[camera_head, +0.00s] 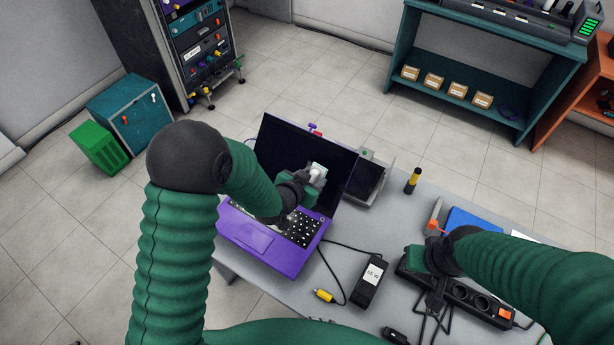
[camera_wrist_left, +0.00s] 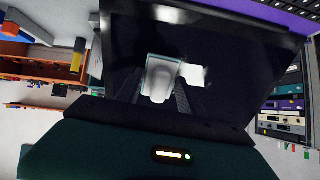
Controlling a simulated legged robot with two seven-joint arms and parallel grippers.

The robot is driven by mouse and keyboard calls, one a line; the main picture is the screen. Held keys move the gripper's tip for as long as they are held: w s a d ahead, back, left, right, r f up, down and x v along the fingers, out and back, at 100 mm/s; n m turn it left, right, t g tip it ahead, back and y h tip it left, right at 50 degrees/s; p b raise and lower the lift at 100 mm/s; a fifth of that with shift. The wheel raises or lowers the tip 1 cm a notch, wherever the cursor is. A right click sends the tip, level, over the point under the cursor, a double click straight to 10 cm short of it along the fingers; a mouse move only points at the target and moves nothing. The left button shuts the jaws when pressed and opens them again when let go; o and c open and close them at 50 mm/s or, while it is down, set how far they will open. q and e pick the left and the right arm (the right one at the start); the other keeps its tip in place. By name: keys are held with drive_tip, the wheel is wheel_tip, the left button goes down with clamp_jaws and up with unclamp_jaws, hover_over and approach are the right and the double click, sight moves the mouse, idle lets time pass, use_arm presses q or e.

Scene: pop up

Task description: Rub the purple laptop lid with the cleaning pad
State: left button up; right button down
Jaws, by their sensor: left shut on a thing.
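The purple laptop (camera_head: 270,240) stands open on the grey table, its dark screen facing me and its keyboard partly hidden by my left arm. My left gripper (camera_head: 312,178) is in front of the screen (camera_head: 300,150), shut on the white cleaning pad (camera_head: 318,170). In the left wrist view the pad (camera_wrist_left: 160,77) is between the fingers, with the dark screen (camera_wrist_left: 225,60) behind it. I cannot tell whether the pad touches the screen. My right gripper (camera_head: 436,285) is low over the right part of the table by the power strip; its fingers are too dark to tell.
A black power adapter (camera_head: 371,283) and a yellow-tipped cable (camera_head: 324,295) lie right of the laptop. A power strip (camera_head: 470,295), a blue flat item (camera_head: 472,223), a yellow-black marker (camera_head: 413,181) and a small dark-screened device (camera_head: 367,180) are farther right. Clear tabletop (camera_head: 395,220) lies between.

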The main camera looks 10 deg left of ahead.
use_arm(q)
drive_tip(key=shift+w+a, duration=0.15)
drive_tip(key=shift+w, duration=0.05)
drive_tip(key=shift+w+a, duration=0.3)
drive_tip(key=shift+a, duration=0.35)
drive_tip(key=shift+w+a, duration=0.3)
drive_tip(key=shift+a, duration=0.4)
drive_tip(key=shift+w+a+r+p, duration=0.15)
drive_tip(key=shift+a+r+p, duration=0.05)
drive_tip(key=shift+p, duration=0.15)
drive_tip(key=shift+d+f, duration=0.15)
drive_tip(key=d, duration=0.1)
drive_tip(key=s+d+b, duration=0.1)
drive_tip(key=shift+d, duration=0.4)
drive_tip(key=shift+s+d, duration=0.35)
drive_tip(key=shift+d, duration=0.2)
drive_tip(key=shift+w+a, duration=0.3)
drive_tip(key=shift+a, duration=0.35)
drive_tip(key=shift+w+a, duration=0.25)
drive_tip(key=shift+a, duration=0.45)
drive_tip(key=shift+w+a, duration=0.3)
drive_tip(key=shift+a, duration=0.35)
use_arm(e)
drive_tip(key=shift+s+d+f, duration=0.15)
drive_tip(key=shift+d+f, duration=0.05)
drive_tip(key=shift+d, duration=0.05)
